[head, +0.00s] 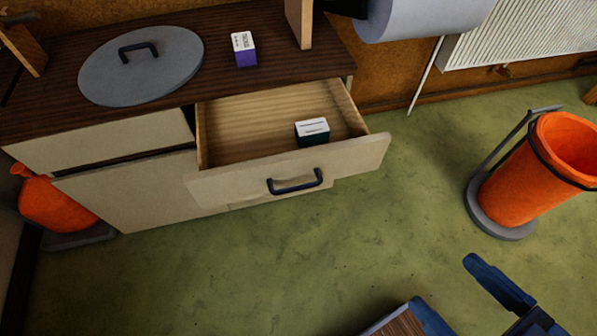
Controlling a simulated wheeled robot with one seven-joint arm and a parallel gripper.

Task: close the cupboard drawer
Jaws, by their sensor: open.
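The cupboard drawer (287,172) is pulled well out of the cupboard (140,190). It has a cream front, a wooden inside and a dark bar handle (295,182). A small dark green box with a white top (312,131) lies inside the drawer, near its front. My gripper (447,288) shows at the lower right edge, in blue and dark parts. It is open, with nothing seen between its fingers. It is apart from the drawer, to the right of and nearer than the handle. Part of it is cut off by the frame.
A grey round lid (141,68) and a purple and white box (244,49) lie on the dark cupboard top. The green floor before the drawer is clear.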

